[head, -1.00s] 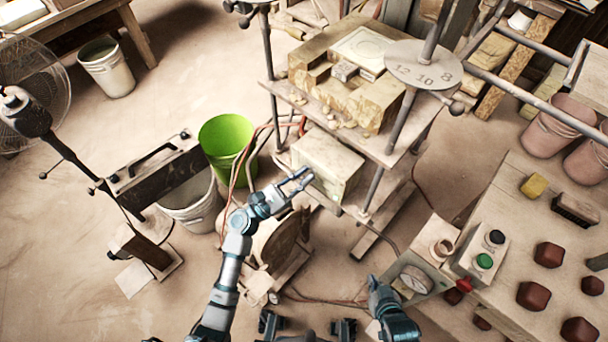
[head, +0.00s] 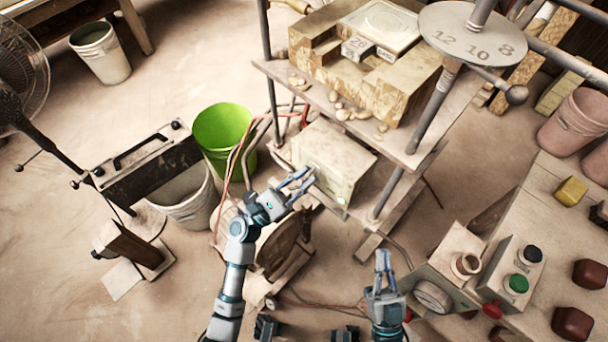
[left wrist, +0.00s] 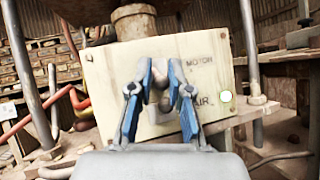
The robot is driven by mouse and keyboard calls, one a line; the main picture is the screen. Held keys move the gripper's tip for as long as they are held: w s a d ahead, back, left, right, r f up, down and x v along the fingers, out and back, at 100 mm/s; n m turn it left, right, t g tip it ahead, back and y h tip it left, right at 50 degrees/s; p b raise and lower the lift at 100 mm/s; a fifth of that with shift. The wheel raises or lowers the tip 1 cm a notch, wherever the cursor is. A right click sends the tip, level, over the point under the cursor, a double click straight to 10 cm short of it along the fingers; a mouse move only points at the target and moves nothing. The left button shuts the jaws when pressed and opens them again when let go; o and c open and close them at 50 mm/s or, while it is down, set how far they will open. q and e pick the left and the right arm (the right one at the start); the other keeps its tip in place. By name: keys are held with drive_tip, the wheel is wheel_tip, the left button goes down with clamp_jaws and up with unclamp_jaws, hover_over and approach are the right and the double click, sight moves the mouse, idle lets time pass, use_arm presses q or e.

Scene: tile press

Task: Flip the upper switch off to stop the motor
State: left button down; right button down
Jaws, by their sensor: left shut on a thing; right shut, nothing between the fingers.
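The cream switch box (head: 335,160) sits on the lower shelf of the press stand. In the left wrist view its panel (left wrist: 110,75) fills the middle, with a MOTOR label (left wrist: 199,62) above an AIR label partly hidden by a finger. A small green light (left wrist: 225,96) glows at its right. My left gripper (head: 303,181) is at the panel. In the left wrist view its blue fingers (left wrist: 159,80) are shut on the upper switch, a greyish knob beside the MOTOR label, mostly covered by the fingertips. My right gripper (head: 383,262) is shut and empty, pointing up, apart from the box.
A green bucket (head: 222,130) and red hoses are left of the box. The press shelf (head: 300,85) with a wooden mould is above it. A console (head: 500,270) with black and green buttons is at the right. A wooden wheel (head: 284,245) stands below my left gripper.

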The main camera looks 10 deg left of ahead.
use_arm(q)
drive_tip(key=shift+r, duration=0.25)
drive_tip(key=shift+r, duration=0.1)
drive_tip(key=c, duration=1.1)
unclamp_jaws()
drive_tip(key=shift+w, duration=0.1)
drive_tip(key=shift+a+f, duration=0.1)
drive_tip(key=shift+f, duration=0.15)
drive_tip(key=v, duration=1.1)
drive_tip(key=shift+s+a+f, duration=0.2)
drive_tip(key=shift+f, duration=0.05)
